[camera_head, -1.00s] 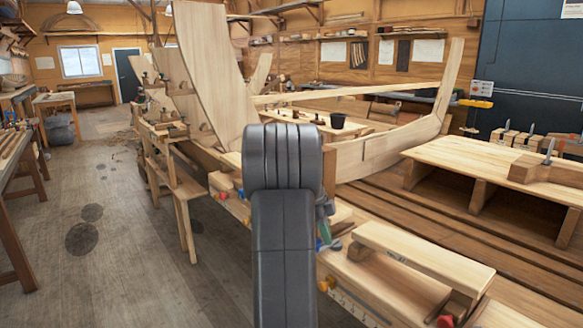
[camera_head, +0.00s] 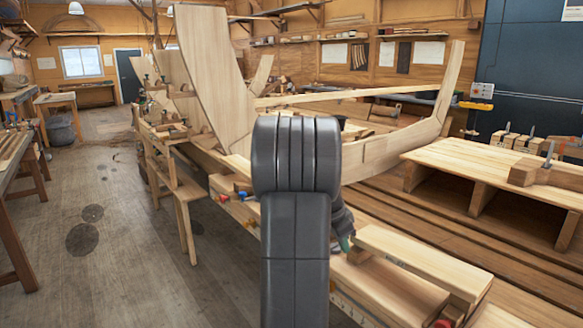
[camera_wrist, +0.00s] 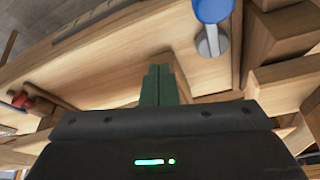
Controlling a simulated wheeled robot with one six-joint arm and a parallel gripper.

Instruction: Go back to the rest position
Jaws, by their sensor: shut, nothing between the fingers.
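My gripper (camera_wrist: 160,84) shows in the wrist view as two green fingers side by side, shut with nothing between them. The fingers are over pale timber; I cannot tell how far above it they are. In the head view a small part of my gripper (camera_head: 345,243) shows to the right of my dark arm, near the left end of a raised plank (camera_head: 425,262). My arm hides most of the gripper and part of the bench there.
A blue-handled tool (camera_wrist: 213,12) with a metal shank is right of my fingers in the wrist view. A red item (camera_wrist: 22,99) lies at the left. The wooden hull (camera_head: 215,75) stands ahead. Open floor (camera_head: 120,230) lies to the left.

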